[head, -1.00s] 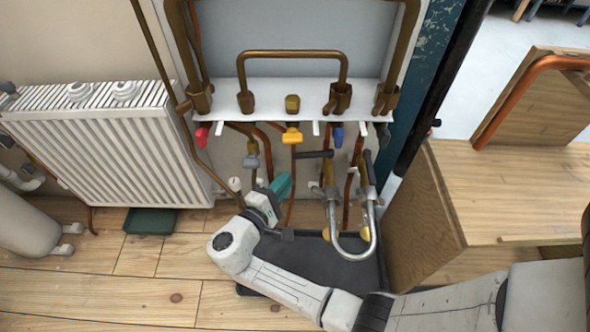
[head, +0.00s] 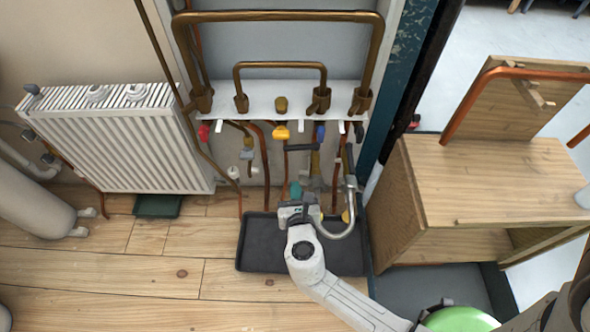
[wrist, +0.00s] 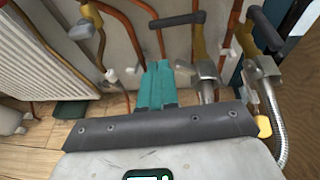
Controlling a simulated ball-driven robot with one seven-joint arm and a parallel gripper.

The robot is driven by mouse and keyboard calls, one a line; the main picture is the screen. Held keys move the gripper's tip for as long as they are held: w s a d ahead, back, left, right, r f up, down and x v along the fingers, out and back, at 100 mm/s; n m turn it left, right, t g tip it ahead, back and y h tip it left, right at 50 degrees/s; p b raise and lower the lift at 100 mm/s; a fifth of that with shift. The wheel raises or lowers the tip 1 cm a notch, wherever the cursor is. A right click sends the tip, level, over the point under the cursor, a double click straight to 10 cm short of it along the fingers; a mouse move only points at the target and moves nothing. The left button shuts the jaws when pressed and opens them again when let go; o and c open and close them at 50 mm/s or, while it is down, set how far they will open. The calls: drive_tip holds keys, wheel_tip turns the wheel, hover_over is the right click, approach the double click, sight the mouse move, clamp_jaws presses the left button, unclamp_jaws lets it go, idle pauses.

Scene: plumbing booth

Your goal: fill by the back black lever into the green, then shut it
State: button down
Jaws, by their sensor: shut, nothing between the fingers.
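Two black levers sit on brass valves below the white shelf. The left lever (head: 301,147) lies roughly level, pointing left; it also shows in the wrist view (wrist: 178,20). The right lever (head: 348,156) stands steeper; it shows in the wrist view (wrist: 265,30). I cannot tell which is the back one. A silver curved hose (head: 350,215) hangs by the right valve. My gripper (head: 295,190), with teal fingers (wrist: 157,85), is shut and empty, low and in front of the left lever, apart from it. A light green round thing (head: 460,318) is partly visible at the bottom edge.
A black tray (head: 262,255) lies on the floor under the valves. A dark green tray (head: 158,205) lies below the radiator (head: 120,140). Red (head: 204,132), yellow (head: 280,132) and blue (head: 320,133) handles sit under the shelf. A wooden bench (head: 490,180) stands right.

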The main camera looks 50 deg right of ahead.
sight(293, 150)
drive_tip(key=b+x, duration=0.1)
drive_tip(key=x, duration=0.3)
drive_tip(key=b+x, duration=0.1)
drive_tip(key=x, duration=0.3)
drive_tip(key=r+b+x, duration=0.1)
drive_tip(key=x, duration=0.3)
drive_tip(key=shift+w+d+f+b, duration=0.1)
drive_tip(key=shift+w+d+b, duration=0.2)
drive_tip(key=shift+d+b, duration=0.05)
drive_tip(key=shift+w+d, duration=0.25)
drive_tip(key=shift+w+d, duration=0.45)
drive_tip(key=shift+w, duration=0.35)
drive_tip(key=shift+d, duration=0.1)
drive_tip(key=shift+s+d+p, duration=0.1)
drive_tip(key=shift+s+p, duration=0.2)
drive_tip(key=shift+s, duration=0.45)
drive_tip(key=shift+s+a, duration=0.2)
drive_tip(key=shift+a, duration=0.1)
drive_tip(key=w+a+f+p+v, duration=0.1)
drive_tip(key=p+v, duration=0.2)
drive_tip(key=v, duration=1)
drive_tip(key=shift+a+p, duration=0.25)
drive_tip(key=shift+p, duration=0.1)
